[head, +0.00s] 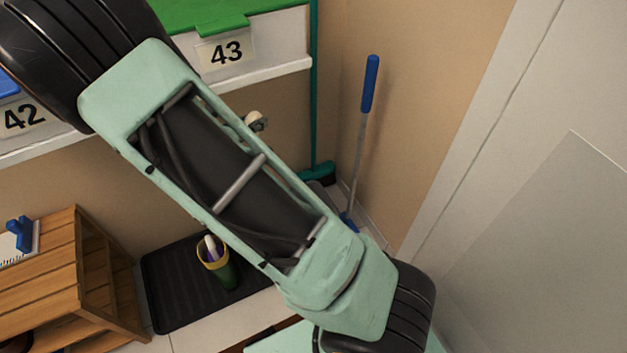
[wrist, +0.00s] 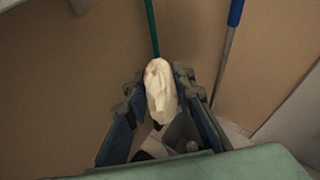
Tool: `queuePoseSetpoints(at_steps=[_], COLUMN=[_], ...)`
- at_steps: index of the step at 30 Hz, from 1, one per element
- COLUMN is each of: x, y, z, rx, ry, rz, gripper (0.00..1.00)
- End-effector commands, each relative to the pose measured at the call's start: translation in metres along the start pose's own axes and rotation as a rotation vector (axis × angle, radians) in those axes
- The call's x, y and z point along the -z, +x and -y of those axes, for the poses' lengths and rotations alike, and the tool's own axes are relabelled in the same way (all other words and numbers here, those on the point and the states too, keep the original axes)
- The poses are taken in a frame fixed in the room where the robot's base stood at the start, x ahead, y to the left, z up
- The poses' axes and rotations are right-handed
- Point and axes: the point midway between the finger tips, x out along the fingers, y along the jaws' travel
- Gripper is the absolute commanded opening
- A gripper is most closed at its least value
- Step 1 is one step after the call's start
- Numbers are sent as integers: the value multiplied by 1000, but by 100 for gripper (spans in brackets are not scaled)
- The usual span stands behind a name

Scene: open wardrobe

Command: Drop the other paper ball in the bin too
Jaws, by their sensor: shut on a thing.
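In the wrist view, my gripper (wrist: 161,100) is shut on a crumpled off-white paper ball (wrist: 160,88), which sits between the two fingertips. A small pale piece, probably this ball (head: 257,120), shows past the edge of my arm in the head view; the arm hides most of my gripper there. Below the ball in the wrist view is a grey shape (wrist: 182,130), perhaps the bin, partly covered by the ball and fingers. A grey edge (head: 319,190) also shows behind my arm in the head view; I cannot tell whether it is the bin.
A green broom (head: 314,90) and a blue-handled pole (head: 369,85) stand by the wall. A shelf (head: 270,75) carries boxes labelled 42 and 43. A yellow-green pot (head: 215,265) stands on a black tray (head: 165,300). A wooden rack (head: 110,270) is at lower left.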

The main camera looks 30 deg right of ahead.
Motion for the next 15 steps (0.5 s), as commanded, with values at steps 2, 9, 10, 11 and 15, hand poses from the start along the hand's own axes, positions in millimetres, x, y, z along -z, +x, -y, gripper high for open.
queuePoseSetpoints(at_steps=[2,9,10,11,15], x=[12,57,63,70,103], y=[25,95,103,111,147], z=[-10,-29,-30,-31,-32], rx=[0,-30,-33,-39,-62], ry=[-9,-23,-25,-28,-36], rz=[1,4,6,6,8], gripper=[10,10,10,10,10])
